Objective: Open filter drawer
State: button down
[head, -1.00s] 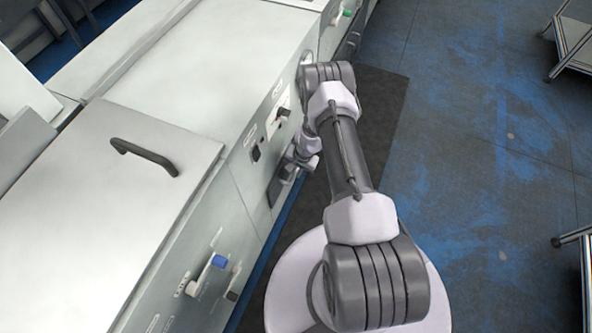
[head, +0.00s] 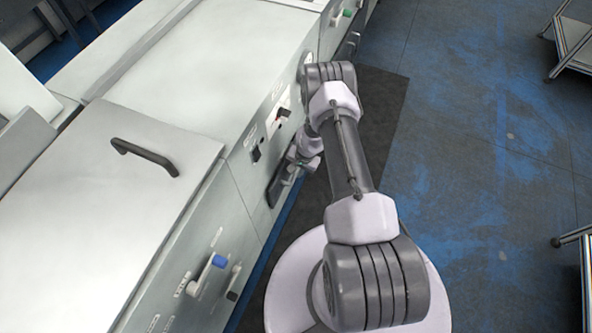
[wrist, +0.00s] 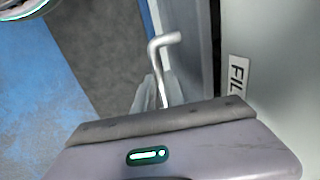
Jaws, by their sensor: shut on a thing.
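The filter drawer's bent silver handle (wrist: 163,48) stands in the wrist view, and its lower part runs down between my fingers. My gripper (wrist: 160,92) is shut on this handle. A white label reading "FIL" (wrist: 238,82) is on the pale cabinet face to the right, its end cut off by my gripper body. In the head view my gripper (head: 291,176) is low against the machine's front, by a dark drawer front (head: 274,190). My wrist partly hides the drawer there. I cannot tell clearly how far the drawer stands out.
A dark mat (head: 385,110) lies alongside. Blue floor (head: 470,150) to the right is open, with metal stands at its edge.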

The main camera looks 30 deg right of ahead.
jog(key=s+d+p, duration=0.6)
jog(key=s+d, duration=0.5)
jog(key=s, duration=0.3)
jog(key=shift+s+d+p, duration=0.15)
jog(key=shift+s+p, duration=0.1)
jog(key=shift+p, duration=0.15)
jog(key=c, duration=1.4)
grip_release()
notch_tip(320, 180, up, 17)
jog(key=s+d+p, duration=0.2)
jog(key=p, duration=0.5)
jog(key=shift+s, duration=0.3)
